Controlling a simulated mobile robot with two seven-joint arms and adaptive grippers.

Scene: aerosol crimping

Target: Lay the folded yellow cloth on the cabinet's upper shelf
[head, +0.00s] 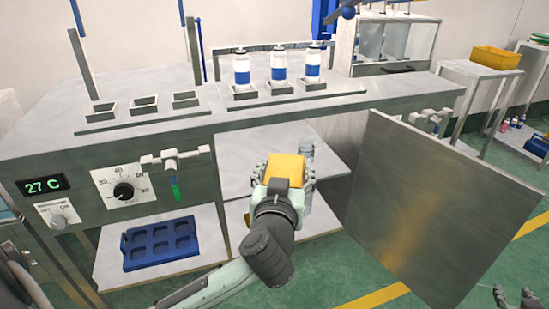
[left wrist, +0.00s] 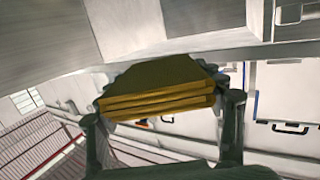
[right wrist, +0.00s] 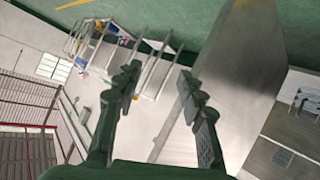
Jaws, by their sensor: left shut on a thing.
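The folded yellow cloth (head: 285,168) is in my left gripper (head: 283,184), at the open front of the cabinet, over the upper shelf (head: 245,150) in the head view. In the left wrist view the cloth (left wrist: 158,98) shows several stacked layers between the two fingers, below a grey panel. Whether its underside touches the shelf cannot be told. My right gripper (head: 515,297) is low at the bottom right corner, outside the cabinet. The right wrist view shows its fingers (right wrist: 160,100) apart and empty.
The cabinet door (head: 430,205) stands open on the right. White-and-blue cans (head: 281,66) stand in holders on the bench top. A blue tray (head: 160,244) sits on the lower left shelf.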

